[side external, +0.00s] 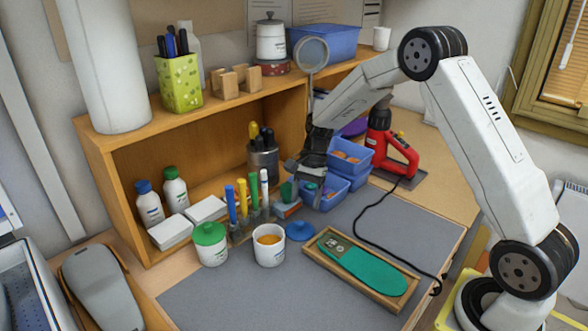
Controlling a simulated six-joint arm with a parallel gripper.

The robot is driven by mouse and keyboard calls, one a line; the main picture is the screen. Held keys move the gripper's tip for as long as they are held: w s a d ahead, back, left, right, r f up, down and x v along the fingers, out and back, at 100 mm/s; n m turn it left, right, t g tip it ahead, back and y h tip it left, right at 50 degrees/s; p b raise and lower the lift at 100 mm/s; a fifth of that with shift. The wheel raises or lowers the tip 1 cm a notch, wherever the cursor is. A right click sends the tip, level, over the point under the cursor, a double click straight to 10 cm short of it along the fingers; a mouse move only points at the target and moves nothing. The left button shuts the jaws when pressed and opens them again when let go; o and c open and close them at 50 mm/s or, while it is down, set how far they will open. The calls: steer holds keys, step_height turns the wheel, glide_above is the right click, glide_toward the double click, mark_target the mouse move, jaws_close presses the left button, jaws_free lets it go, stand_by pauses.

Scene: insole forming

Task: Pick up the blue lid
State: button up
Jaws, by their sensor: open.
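The blue lid (300,231) lies flat on the grey mat, just right of and behind an open white cup (268,246) with orange contents. My gripper (300,190) is open and hangs above and behind the lid, in front of the shelf and beside the blue bins. The lid is apart from the gripper. The fingertips are small and dark against the clutter, so their exact spread is hard to see.
A white jar with a green lid (210,243) stands left of the cup. Several upright markers (247,200) stand behind it. A wooden tray (361,268) with a green insole lies right of the lid. A black cable (372,239) crosses the mat. The front mat is clear.

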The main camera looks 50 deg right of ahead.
mark_target(300, 222)
steer(key=shift+x, duration=3.2)
steer(key=shift+w, duration=0.1)
jaws_close()
